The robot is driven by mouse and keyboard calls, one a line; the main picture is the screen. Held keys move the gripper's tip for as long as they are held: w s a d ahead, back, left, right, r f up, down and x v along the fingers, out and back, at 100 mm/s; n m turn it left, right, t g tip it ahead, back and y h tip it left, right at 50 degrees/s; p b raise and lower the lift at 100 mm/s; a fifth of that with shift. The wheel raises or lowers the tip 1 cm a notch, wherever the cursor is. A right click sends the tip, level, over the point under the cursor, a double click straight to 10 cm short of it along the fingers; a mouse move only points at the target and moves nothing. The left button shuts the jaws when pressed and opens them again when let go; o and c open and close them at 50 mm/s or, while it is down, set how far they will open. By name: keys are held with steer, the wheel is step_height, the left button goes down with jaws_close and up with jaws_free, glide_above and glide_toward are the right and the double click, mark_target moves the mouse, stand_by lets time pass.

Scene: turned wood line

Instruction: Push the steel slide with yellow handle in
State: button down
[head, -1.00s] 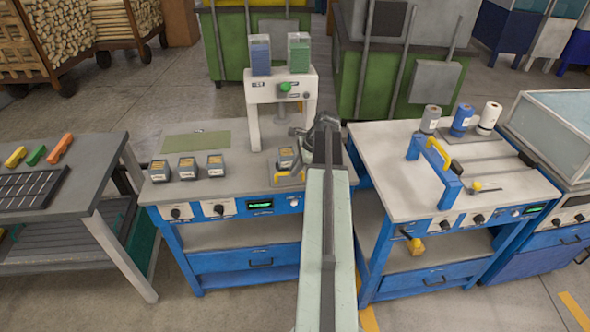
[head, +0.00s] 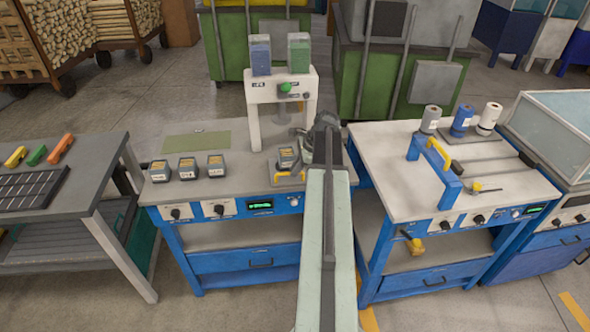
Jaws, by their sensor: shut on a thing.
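The steel slide (head: 282,184) is a flat plate at the front edge of the middle blue bench, below a white press frame (head: 254,118). A dark grey block (head: 286,158) with a pale label sits on the slide. My own arm and wrist hide the fingertips and part of the slide's right side.
Several grey blocks (head: 187,168) stand on the bench to the left, by a green mat (head: 197,141). The press carries a green button. A second blue bench (head: 400,188), with a blue stand and several spools, is close on the right, across a narrow gap.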

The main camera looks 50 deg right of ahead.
stand_by(0.3)
steer(key=w+d, duration=0.3)
steer(key=w, duration=0.1)
steer(key=w+d, duration=0.7)
steer(key=w, duration=0.1)
steer(key=shift+d, duration=0.2)
steer(key=shift+w+r, duration=0.1)
steer(key=c, duration=1.5)
jaws_free()
steer(key=shift+o, duration=0.2)
steer(key=p+v, duration=0.7)
steer(key=shift+r, duration=0.3)
